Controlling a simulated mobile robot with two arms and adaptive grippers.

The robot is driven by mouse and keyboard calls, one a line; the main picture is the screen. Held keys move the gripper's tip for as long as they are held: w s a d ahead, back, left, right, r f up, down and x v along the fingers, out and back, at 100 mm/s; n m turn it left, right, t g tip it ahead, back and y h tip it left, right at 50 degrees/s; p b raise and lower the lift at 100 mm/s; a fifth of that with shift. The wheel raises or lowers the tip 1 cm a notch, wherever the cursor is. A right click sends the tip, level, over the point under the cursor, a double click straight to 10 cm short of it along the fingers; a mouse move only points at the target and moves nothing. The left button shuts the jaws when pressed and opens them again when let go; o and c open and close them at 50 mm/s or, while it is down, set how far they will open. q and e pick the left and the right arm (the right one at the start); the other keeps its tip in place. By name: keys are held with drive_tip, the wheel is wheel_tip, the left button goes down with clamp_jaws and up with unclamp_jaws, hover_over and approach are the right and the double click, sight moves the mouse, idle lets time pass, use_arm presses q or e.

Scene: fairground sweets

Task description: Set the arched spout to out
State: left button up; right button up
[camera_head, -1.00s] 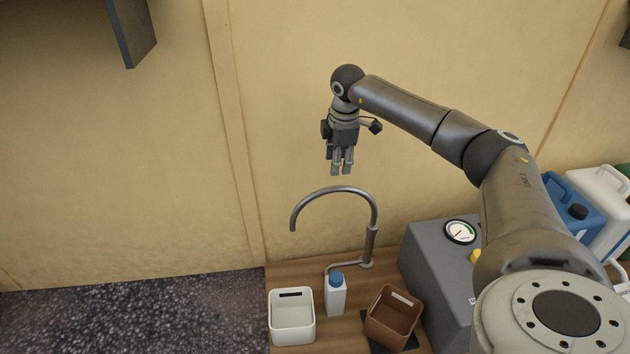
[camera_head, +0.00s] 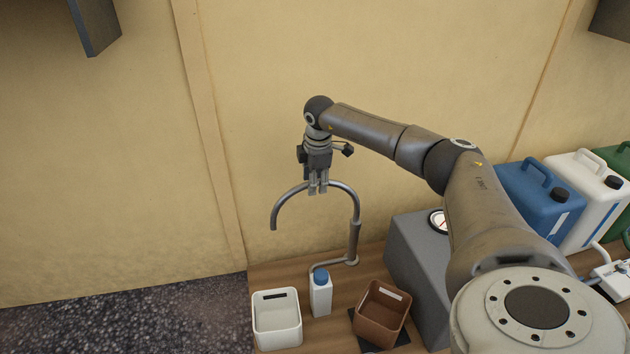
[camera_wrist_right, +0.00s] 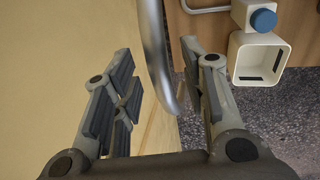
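The arched spout (camera_head: 352,203) is a thin grey metal tube. It rises from a post at the back of the wooden counter and curves left, its open end pointing down at the left. My right gripper (camera_head: 318,190) points down at the top of the arch. In the right wrist view the spout (camera_wrist_right: 154,48) passes between the fingers of my right gripper (camera_wrist_right: 165,98), with a gap on both sides. The gripper is open and not closed on the tube. My left gripper is not in view.
On the counter (camera_head: 338,288) stand a white bin (camera_head: 277,322), a white bottle with a blue cap (camera_head: 321,296) and a brown bin (camera_head: 380,318). A grey box with a gauge (camera_head: 415,265) and blue (camera_head: 535,205) and white canisters (camera_head: 590,195) are right. A wall is close behind.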

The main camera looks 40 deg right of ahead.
drive_tip(key=shift+c, duration=0.5)
clamp_jaws()
